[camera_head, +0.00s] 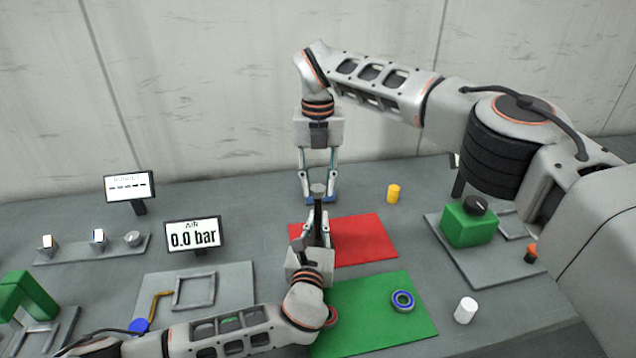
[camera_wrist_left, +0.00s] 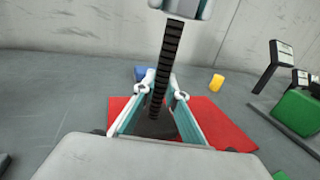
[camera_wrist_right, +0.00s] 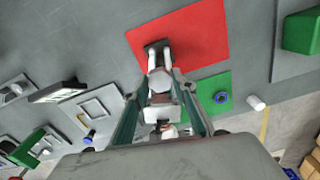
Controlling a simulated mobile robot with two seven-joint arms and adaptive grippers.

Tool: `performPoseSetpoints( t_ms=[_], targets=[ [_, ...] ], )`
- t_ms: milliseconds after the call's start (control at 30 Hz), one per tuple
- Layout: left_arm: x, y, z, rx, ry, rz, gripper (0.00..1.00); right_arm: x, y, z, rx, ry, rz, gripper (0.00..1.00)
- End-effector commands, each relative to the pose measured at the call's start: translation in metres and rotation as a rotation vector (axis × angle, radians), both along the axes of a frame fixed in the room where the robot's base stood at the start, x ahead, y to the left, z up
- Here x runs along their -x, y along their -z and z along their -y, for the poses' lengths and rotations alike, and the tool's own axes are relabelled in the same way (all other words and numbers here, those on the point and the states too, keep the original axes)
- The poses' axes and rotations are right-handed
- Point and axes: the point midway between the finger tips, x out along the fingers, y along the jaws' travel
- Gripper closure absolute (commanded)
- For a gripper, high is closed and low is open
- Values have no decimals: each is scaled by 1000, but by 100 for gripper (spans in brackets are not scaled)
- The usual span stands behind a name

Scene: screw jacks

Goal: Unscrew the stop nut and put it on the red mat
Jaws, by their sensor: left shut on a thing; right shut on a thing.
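The screw jack stands upright by the red mat (camera_head: 365,240). Its dark ribbed screw (camera_wrist_left: 165,65) shows in the left wrist view. A light grey round piece, apparently the stop nut (camera_head: 318,188), is at the screw's top; it also shows in the right wrist view (camera_wrist_right: 160,82). My right gripper (camera_head: 318,194) reaches down from above, its fingers shut on this piece. My left gripper (camera_head: 318,238) comes from the front and is shut on the jack lower down; its fingers (camera_wrist_left: 163,100) hide the exact contact. Any gap between nut and screw is unclear.
A green mat (camera_head: 370,325) with a blue ring (camera_head: 402,300) lies in front. A yellow cylinder (camera_head: 393,194), a white cylinder (camera_head: 465,310) and a green block with a black knob (camera_head: 468,226) stand to the right. An air display (camera_head: 194,236) stands left. The red mat's right part is bare.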

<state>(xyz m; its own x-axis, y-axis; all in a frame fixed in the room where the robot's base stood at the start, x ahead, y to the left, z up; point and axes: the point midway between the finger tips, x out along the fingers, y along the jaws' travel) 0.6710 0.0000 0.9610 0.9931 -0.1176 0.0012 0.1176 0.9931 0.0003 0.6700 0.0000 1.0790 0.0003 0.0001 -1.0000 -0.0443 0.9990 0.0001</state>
Motion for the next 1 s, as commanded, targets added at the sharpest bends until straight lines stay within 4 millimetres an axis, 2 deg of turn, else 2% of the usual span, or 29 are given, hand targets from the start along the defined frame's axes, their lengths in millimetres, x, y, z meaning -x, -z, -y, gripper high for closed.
performPoseSetpoints(
  t_ms=[267,1000],
  targets=[
    [0,0,-1,-1,-1,0,100,0,-2,0,0,1,0,99],
    [0,0,0,-1,-1,0,100,0,-22,0,0,1,0,99]
  ],
)
